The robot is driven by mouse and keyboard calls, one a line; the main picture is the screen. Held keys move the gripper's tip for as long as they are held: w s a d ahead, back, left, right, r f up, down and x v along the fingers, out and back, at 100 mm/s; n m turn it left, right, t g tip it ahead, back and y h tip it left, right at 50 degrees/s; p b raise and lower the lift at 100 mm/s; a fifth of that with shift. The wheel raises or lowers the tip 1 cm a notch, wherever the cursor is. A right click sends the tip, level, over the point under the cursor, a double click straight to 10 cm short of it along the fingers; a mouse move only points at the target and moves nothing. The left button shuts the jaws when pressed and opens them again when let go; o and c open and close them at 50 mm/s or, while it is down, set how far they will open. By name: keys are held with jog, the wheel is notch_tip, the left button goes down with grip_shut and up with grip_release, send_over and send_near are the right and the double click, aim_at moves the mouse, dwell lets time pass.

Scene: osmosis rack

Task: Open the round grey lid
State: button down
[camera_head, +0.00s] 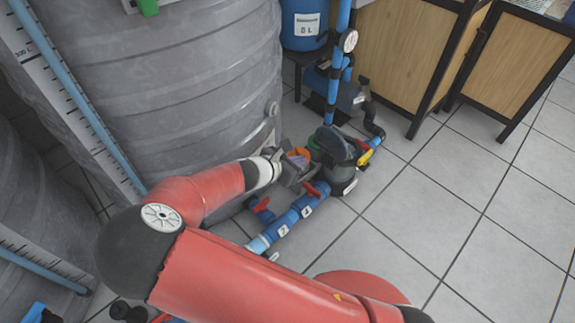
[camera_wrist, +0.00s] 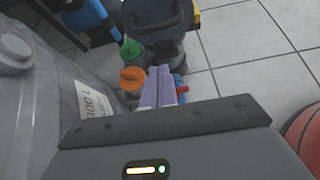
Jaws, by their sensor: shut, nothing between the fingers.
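A dark grey round lid (camera_head: 338,145) with a raised handle sits on top of the pump housing (camera_head: 338,178), just right of my gripper (camera_head: 300,160). In the wrist view the lid (camera_wrist: 158,18) is at the top, partly cut off by the frame edge, beyond my fingertips (camera_wrist: 160,72). My lilac fingers are together, with nothing between them. They point toward the lid and appear apart from it. I cannot tell from these views whether the lid is seated or loose.
An orange knob (camera_wrist: 132,78) and green knob (camera_wrist: 131,49) stand close left of my fingers. Blue pipes (camera_head: 295,213) with red valve handles run below. A large grey tank (camera_head: 190,80) is close on the left. Tiled floor (camera_head: 440,200) is clear on the right.

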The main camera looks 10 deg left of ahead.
aim_at(317, 143)
jog(key=w+d, duration=0.1)
jog(key=w, duration=0.1)
jog(key=w+d, duration=0.2)
jog(key=shift+w+d+b, duration=0.25)
jog(key=shift+b, duration=0.15)
jog(key=p, duration=0.1)
jog(key=r+p, duration=0.1)
jog(key=p, duration=0.1)
jog(key=shift+w+d+r+g+y, duration=0.2)
jog(key=shift+w+d+g+y, duration=0.1)
jog(key=shift+w+d+g, duration=0.1)
jog(key=shift+w+d+p, duration=0.3)
jog(key=shift+w+p, duration=0.15)
jog(key=shift+p, duration=0.15)
